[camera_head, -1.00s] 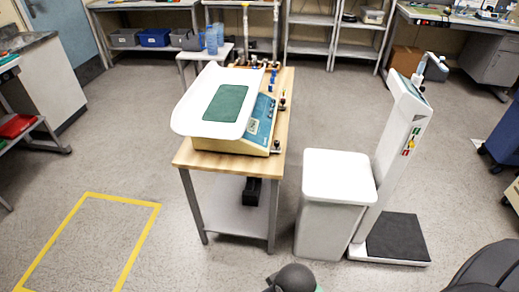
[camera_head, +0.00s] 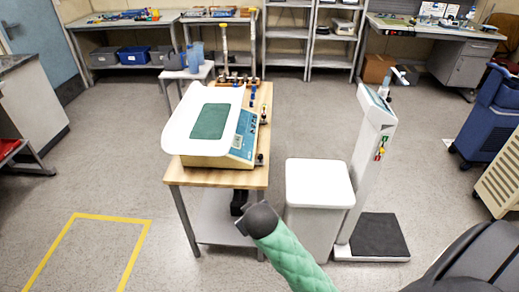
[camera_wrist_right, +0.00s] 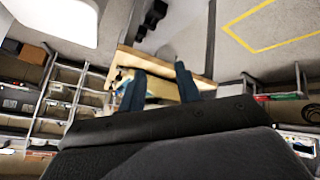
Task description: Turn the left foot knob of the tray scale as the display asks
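The tray scale (camera_head: 203,160) has a cream body, a white curved tray (camera_head: 178,128) with a green mat and a blue sloped panel on its right side. It stands on a wooden-topped table (camera_head: 190,180). A dark foot knob (camera_head: 260,159) shows at its near right corner, another (camera_head: 265,119) farther back. The display is too small to read. My right gripper (camera_wrist_right: 159,72) shows two dark blue fingers, apart with nothing between them; the table edge and scale lie beyond. In the head view my green-sleeved arm ends below the table's near right corner. My left gripper is out of view.
A white-lidded bin (camera_head: 319,184) stands right of the table, beside a white column scale with a dark platform (camera_head: 378,235). A blue cart (camera_head: 490,120) is at the far right. Yellow floor tape (camera_head: 112,217) lies at left. Floor between table and tape is clear.

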